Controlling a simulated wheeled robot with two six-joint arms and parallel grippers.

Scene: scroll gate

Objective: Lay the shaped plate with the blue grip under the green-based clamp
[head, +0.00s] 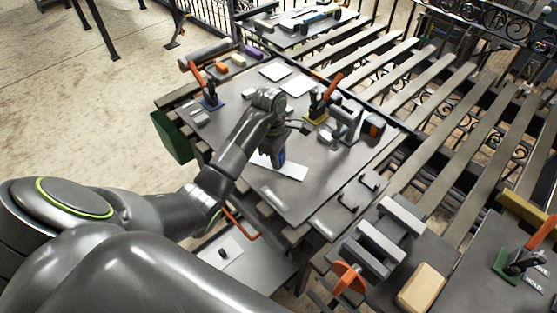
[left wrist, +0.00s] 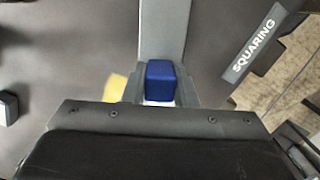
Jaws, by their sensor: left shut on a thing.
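My left gripper (left wrist: 160,90) is shut on the blue grip (left wrist: 161,80), whose block sits between the two fingers in the left wrist view. A grey strip (left wrist: 162,30) runs away from the grip and looks like part of the shaped plate; the rest is hidden by the gripper. In the head view my left gripper (head: 278,155) is low over the middle table, beside a white sheet (head: 292,169). I cannot tell whether the plate touches the table. The green-based clamp (head: 505,265), with an orange handle, stands on the right-hand table. My right gripper is not in view.
A blue-based clamp (head: 211,101) and a yellow-based clamp (head: 317,117) stand on the middle table (head: 340,165). A grey stand (head: 346,122) is beside the latter. Grey bars (head: 385,240) and a tan block (head: 420,288) lie between me and the green-based clamp.

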